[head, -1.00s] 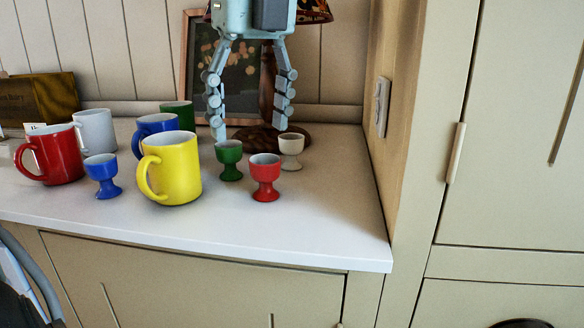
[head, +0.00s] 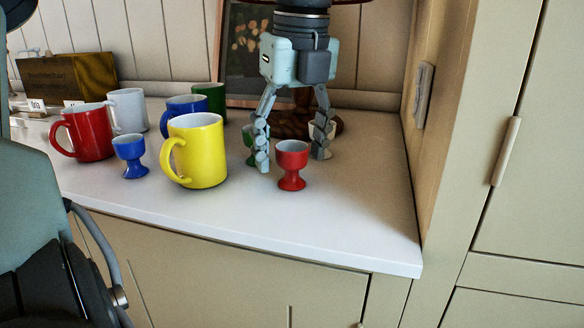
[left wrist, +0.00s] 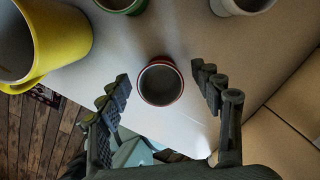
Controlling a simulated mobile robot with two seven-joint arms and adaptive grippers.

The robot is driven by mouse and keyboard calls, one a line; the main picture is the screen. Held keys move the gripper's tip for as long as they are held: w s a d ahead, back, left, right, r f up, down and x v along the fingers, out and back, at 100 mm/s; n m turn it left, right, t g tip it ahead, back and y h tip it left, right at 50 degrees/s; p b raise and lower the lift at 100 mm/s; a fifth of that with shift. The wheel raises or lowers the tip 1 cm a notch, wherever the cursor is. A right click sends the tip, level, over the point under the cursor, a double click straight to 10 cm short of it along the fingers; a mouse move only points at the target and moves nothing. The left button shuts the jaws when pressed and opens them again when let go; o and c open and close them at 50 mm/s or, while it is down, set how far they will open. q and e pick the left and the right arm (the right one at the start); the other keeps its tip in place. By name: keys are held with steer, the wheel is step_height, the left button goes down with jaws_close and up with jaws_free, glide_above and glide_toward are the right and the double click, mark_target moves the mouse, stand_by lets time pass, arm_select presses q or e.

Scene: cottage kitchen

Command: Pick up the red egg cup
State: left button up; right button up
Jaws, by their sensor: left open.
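The red egg cup (head: 292,165) stands upright on the white counter, right of the yellow mug. My left gripper (head: 292,160) is open, pointing down, with its fingers at the left and right of the red egg cup in the head view. In the left wrist view the red egg cup (left wrist: 160,82) is seen from above, centred between the two spread fingers (left wrist: 163,88) and a little beyond their tips. I cannot tell whether a finger touches it. My right gripper is not in view.
The yellow mug (head: 198,150) stands close at left. The green egg cup (head: 249,145) and white egg cup (head: 331,135), partly hidden by the fingers, stand behind. A blue egg cup (head: 131,155) and red mug (head: 85,132) are farther left. The counter (head: 345,215) is clear in front.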

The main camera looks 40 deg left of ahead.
arm_select(q)
steer(key=shift+c, duration=0.3)
steer(key=c, duration=1.2)
steer(key=shift+r, duration=0.1)
steer(key=shift+c, duration=0.2)
